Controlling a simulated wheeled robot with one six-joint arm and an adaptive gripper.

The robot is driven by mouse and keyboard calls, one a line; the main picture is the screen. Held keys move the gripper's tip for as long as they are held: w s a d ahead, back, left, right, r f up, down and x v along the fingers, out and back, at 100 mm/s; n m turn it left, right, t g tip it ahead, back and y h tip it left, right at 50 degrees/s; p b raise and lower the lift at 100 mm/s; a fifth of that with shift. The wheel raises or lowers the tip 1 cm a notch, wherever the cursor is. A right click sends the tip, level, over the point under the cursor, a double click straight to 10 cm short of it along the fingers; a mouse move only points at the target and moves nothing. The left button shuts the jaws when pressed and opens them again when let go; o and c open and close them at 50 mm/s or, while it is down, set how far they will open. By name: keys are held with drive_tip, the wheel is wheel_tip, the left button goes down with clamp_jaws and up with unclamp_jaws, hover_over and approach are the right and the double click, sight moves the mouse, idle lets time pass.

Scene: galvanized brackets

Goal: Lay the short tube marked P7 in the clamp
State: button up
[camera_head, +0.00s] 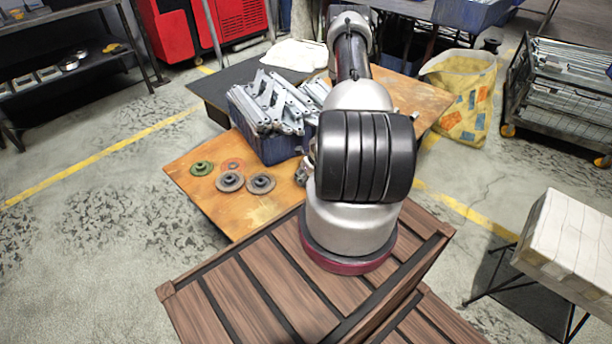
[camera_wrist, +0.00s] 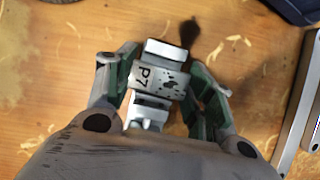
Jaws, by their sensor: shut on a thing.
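The short metal tube marked P7 (camera_wrist: 150,78) shows in the wrist view, grey with dark specks, its black lettering facing the camera. My gripper (camera_wrist: 160,62) is shut on it, with one green-lined finger on each side. The tube is over the wooden tabletop (camera_wrist: 50,60); its height above it is hard to tell. My gripper and the tube are hidden behind my arm in the head view. I cannot make out the clamp for certain in either view.
A blue crate (camera_head: 277,148) heaped with galvanized brackets (camera_head: 272,103) stands on the wooden table (camera_head: 222,205). Grey discs (camera_head: 230,181), a green disc (camera_head: 202,168) and a reddish disc (camera_head: 232,165) lie at its left. A metal bar (camera_wrist: 292,105) lies at the wrist view's right.

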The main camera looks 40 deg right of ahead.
drive_tip(key=o, duration=1.1)
drive_tip(key=shift+r, duration=0.1)
drive_tip(key=v, duration=1.1)
drive_tip(key=shift+s+r, duration=0.25)
drive_tip(key=shift+r, duration=0.1)
